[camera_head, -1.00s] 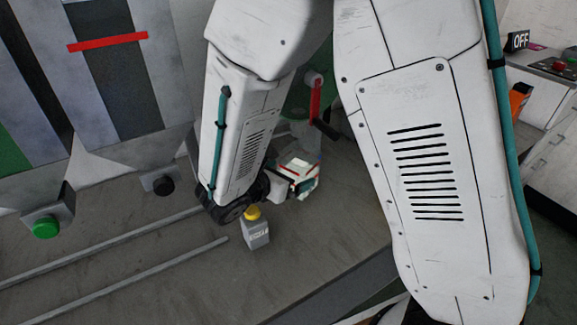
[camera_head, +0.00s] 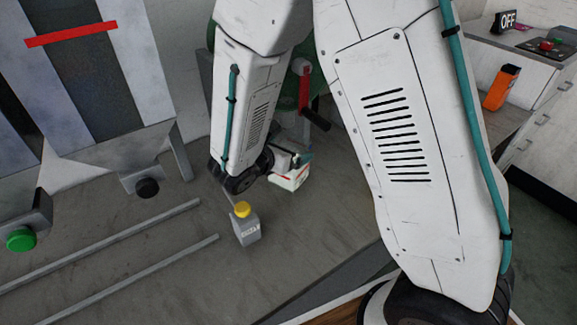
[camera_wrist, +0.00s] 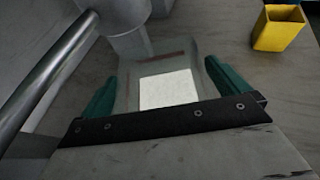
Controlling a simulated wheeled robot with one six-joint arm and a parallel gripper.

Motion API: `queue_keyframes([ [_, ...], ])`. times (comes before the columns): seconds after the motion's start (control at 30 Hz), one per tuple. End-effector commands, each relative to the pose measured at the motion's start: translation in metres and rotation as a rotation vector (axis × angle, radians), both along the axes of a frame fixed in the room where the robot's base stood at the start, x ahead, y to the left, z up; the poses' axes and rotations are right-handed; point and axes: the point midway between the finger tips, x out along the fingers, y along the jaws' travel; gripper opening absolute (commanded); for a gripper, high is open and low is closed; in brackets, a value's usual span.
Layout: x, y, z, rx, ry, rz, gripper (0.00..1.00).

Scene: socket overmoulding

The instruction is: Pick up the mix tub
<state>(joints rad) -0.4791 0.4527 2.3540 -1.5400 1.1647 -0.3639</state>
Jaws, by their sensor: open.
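The mix tub appears to be the pale, see-through tub with a white square face in the wrist view (camera_wrist: 168,88). It stands on the grey bench, between my gripper's two green fingers (camera_wrist: 160,76). The fingers are apart, with a gap showing on the left; contact on the right is unclear. In the head view the tub (camera_head: 288,181) is a small white box with a red stripe, partly hidden by my gripper (camera_head: 297,160). My gripper is low beside it.
Two rails (camera_head: 110,265) lie along the bench. In the wrist view a metal bar (camera_wrist: 48,72) runs at left and a yellow cup (camera_wrist: 279,29) stands at right.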

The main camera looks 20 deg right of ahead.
Motion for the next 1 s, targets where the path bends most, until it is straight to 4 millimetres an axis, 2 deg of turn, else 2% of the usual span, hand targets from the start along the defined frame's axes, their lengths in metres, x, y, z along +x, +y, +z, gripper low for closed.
queue_keyframes([
  [0.1, 0.0039, -0.0071, -0.0034, 0.0, 0.001, -0.002, 1.0],
  [0.3, 0.0044, -0.0077, -0.0034, 0.001, 0.0, -0.001, 1.0],
  [0.37, 0.0043, -0.0078, -0.0034, 0.001, 0.0, -0.002, 0.86],
  [0.5, 0.0042, -0.0079, -0.0034, 0.0, 0.0, -0.002, 0.47],
  [0.6, 0.0044, -0.0078, -0.0029, 0.001, -0.001, -0.003, 0.24],
  [1.0, 0.0046, -0.0077, 0.0045, 0.001, -0.003, -0.002, 0.23],
])
